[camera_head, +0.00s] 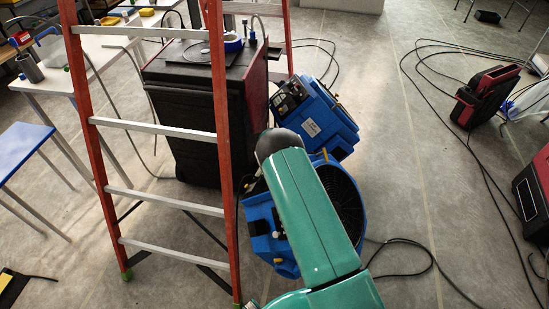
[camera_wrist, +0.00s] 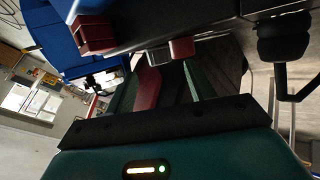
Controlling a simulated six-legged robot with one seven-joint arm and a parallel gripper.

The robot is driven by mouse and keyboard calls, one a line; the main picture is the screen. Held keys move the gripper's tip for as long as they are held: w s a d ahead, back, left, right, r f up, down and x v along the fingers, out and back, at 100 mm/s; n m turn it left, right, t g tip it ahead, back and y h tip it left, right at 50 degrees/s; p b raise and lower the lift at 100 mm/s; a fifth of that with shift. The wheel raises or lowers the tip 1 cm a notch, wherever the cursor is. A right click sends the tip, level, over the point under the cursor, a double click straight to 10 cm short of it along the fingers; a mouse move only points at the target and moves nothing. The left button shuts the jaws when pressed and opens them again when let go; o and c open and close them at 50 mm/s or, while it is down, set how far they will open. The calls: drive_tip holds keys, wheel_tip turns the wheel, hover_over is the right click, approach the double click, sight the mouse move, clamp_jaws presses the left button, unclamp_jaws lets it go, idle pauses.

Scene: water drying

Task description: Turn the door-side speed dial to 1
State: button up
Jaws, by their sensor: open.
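Two blue fan units show in the head view. The rear fan (camera_head: 335,128) is tilted beside the dark cabinet and has a black control panel (camera_head: 290,97) on its left.
A red stepladder (camera_head: 215,150) stands close left of my arm, before the dark cabinet (camera_head: 185,125). A white table (camera_head: 105,50) and a blue-topped stool (camera_head: 22,150) are farther left. Cables (camera_head: 480,150) lie on the floor at right, near a red and black unit (camera_head: 484,97).

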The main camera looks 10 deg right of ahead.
drive_tip(key=d+v, duration=0.1)
drive_tip(key=v, duration=0.8)
drive_tip(key=shift+a+r, duration=0.2)
drive_tip(key=shift+a, duration=0.3)
